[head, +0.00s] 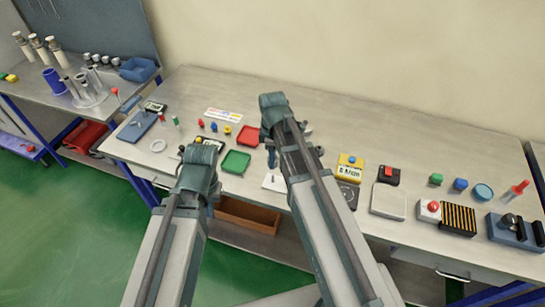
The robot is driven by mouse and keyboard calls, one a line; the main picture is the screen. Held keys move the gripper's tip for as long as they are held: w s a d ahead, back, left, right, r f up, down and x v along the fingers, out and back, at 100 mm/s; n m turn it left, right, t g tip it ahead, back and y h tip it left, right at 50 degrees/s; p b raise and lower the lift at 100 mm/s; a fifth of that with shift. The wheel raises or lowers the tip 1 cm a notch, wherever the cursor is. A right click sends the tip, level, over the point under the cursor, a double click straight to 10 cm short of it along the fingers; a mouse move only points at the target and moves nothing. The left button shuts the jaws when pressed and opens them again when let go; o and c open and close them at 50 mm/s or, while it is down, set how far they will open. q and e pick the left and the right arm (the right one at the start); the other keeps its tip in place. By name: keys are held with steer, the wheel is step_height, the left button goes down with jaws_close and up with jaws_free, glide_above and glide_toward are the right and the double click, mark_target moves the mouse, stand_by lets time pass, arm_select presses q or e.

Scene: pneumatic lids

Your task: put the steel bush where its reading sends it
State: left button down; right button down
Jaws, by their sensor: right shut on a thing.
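My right gripper (271,158) is over the middle of the bench, just right of the green tray (236,162). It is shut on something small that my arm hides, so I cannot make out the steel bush. A red tray (249,135) lies behind the green one. A yellow meter (349,170) with a lit display stands right of my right arm; its figures are too small to read surely. A printed card (223,115) with coloured marks lies at the back. My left gripper (211,196) is near the front edge, left of the green tray; its fingers are mostly hidden.
A white plate (275,183) with a thin pin lies below my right gripper. A black box with a red button (388,175), a pale pad (388,201) and a striped block (457,218) are at right. A brown open bin (247,215) sits below the front edge.

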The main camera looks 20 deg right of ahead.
steer(key=shift+f+b, duration=2.55)
steer(key=shift+f, duration=0.3)
steer(key=shift+f+b, duration=2.25)
steer(key=shift+b, duration=0.05)
jaws_free()
steer(key=shift+r, duration=0.1)
stand_by(0.4)
step_height(320, 180, up, 7)
steer(key=p, duration=0.7)
stand_by(0.8)
